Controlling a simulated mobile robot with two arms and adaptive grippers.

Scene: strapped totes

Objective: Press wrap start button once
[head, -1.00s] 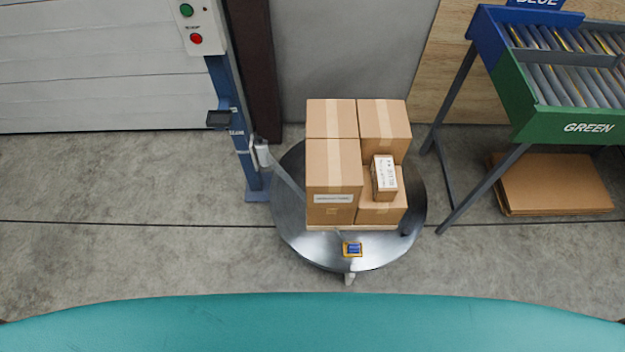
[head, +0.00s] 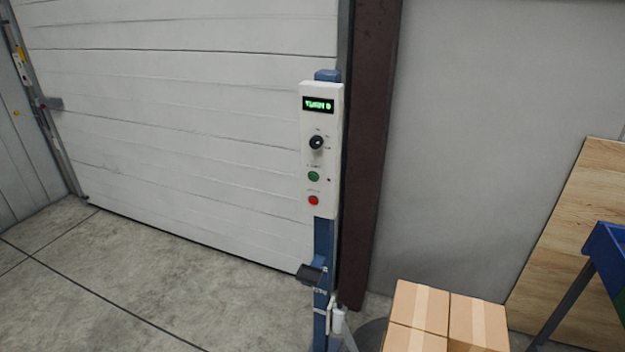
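A white control panel (head: 333,160) sits on top of a blue post (head: 323,250) in the middle of the head view. From top to bottom it has a display with green characters (head: 318,104), a black knob (head: 316,143), a green button (head: 313,176) and a red button (head: 313,200). The labels by the buttons are too small to read. A film roll (head: 337,321) is on the lower part of the post. Neither of my grippers is in view.
Stacked cardboard boxes (head: 436,318) stand at the bottom right on a turntable, mostly cut off. A white shutter door (head: 190,110) and a dark brown column (head: 370,150) are behind the post. A blue stand (head: 604,258) is at the right edge. Floor left of the post is clear.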

